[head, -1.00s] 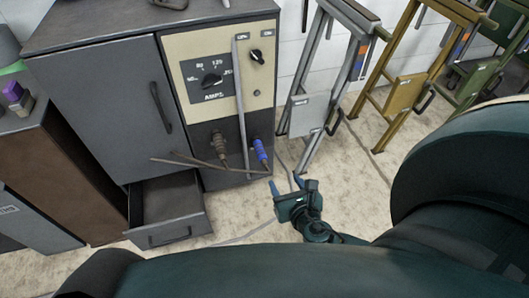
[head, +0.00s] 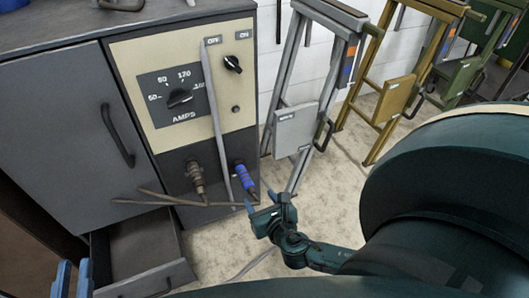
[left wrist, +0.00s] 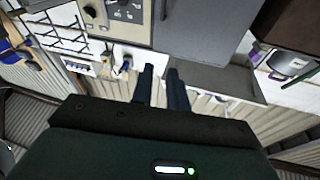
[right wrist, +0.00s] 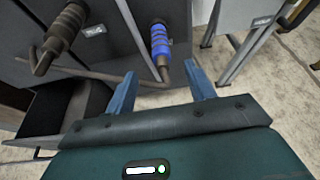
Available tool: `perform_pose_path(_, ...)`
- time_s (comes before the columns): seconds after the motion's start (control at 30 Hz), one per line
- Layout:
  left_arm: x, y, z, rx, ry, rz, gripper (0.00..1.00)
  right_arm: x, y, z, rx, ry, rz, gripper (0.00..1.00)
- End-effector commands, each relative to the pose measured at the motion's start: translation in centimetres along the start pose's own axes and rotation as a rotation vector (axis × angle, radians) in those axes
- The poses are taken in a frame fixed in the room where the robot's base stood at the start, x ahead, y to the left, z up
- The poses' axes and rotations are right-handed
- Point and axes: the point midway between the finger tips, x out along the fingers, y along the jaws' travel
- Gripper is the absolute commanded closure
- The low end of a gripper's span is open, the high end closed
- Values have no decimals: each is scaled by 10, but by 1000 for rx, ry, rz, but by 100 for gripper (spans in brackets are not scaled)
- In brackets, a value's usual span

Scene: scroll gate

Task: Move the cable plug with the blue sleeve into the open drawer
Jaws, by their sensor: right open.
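The cable plug with the blue sleeve (head: 244,178) sits in the lower dark panel of the welding machine, at its right side. In the right wrist view the blue plug (right wrist: 161,42) is straight ahead, with its dark cable bending away to the left below it. My right gripper (head: 269,203) is open and empty, just in front of and below the plug, its fingers on either side of the cable's line of sight. The open drawer (head: 150,284) is low at the left, under the cabinet door. My left gripper (head: 74,276) is at the bottom left, slightly open and empty, near the drawer's left side.
A second plug with a brown-grey sleeve (head: 197,178) sits left of the blue one. A grey vertical bar (head: 217,115) stands in front of the panel between them. Grey (head: 296,130) and yellow (head: 398,100) folding stands are at the right. Floor between machine and stands is clear.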

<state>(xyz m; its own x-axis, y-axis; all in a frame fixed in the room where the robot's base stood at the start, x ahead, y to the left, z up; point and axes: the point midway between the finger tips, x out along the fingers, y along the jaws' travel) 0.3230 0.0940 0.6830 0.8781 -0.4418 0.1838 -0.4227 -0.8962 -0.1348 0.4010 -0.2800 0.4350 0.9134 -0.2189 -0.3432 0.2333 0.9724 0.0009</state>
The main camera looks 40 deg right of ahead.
Motion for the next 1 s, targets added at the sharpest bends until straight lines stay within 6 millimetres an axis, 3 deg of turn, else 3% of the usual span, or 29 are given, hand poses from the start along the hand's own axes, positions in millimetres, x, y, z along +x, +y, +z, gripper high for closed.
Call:
perform_pose_path(0.3, 1, 4, 5, -56, 33, 11, 84, 65, 0, -3, 0, -3, -2, 46)
perform_pose_path(0.5, 3, 5, 3, -72, 57, 19, 84, 94, 0, -2, 0, -1, -1, 46)
perform_pose_path(0.7, 6, 2, -4, -57, 97, 22, 84, 106, 0, -1, -1, 0, 0, 46)
perform_pose_path(1.0, 8, 1, -10, -47, 114, 26, 84, 107, 0, 0, -1, 1, 0, 47)
